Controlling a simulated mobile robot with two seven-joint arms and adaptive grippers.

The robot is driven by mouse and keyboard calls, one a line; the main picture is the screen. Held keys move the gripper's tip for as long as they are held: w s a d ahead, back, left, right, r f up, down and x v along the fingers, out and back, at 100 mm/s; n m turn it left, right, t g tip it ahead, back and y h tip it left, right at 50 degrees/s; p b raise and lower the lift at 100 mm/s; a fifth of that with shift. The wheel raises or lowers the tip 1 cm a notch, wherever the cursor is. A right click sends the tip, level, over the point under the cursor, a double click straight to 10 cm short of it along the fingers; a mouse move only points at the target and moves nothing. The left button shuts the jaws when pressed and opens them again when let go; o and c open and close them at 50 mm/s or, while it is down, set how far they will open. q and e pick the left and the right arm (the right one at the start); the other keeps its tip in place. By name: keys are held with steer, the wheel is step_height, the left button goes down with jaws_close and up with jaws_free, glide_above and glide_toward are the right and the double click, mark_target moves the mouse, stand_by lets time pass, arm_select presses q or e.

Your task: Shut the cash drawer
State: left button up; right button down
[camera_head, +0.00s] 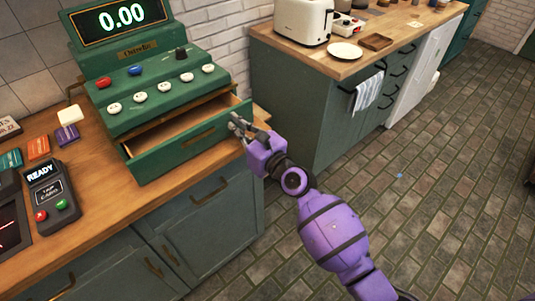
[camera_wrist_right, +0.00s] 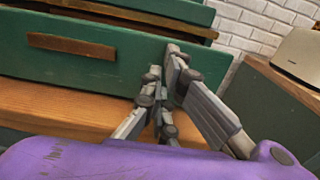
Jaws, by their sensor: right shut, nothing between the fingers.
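The green cash register (camera_head: 150,75) stands on the wooden counter, its display reading 0.00. Its cash drawer (camera_head: 185,146) is pulled out, and the bare wooden inside shows behind the green front. My right gripper (camera_head: 236,122) is shut and empty at the right end of the drawer front. In the right wrist view the drawer front (camera_wrist_right: 70,57) fills the upper left, with a brown handle plate. The fingertips (camera_wrist_right: 165,75) are close to its right end; I cannot tell whether they touch it. My left gripper is not in view.
A card reader (camera_head: 50,190) showing READY and several small coloured cards lie left of the register on the counter (camera_head: 110,225). A second counter (camera_head: 350,65) with a toaster (camera_head: 303,20) and a plate (camera_head: 345,51) stands behind. The tiled floor at right is clear.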

steer(key=x, duration=0.6)
steer(key=shift+f+b, duration=0.15)
steer(key=shift+b, duration=0.2)
steer(key=shift+w+a, duration=0.25)
steer(key=shift+w, duration=0.05)
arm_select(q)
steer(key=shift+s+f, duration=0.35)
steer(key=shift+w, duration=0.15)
arm_select(e)
steer(key=shift+s, duration=0.1)
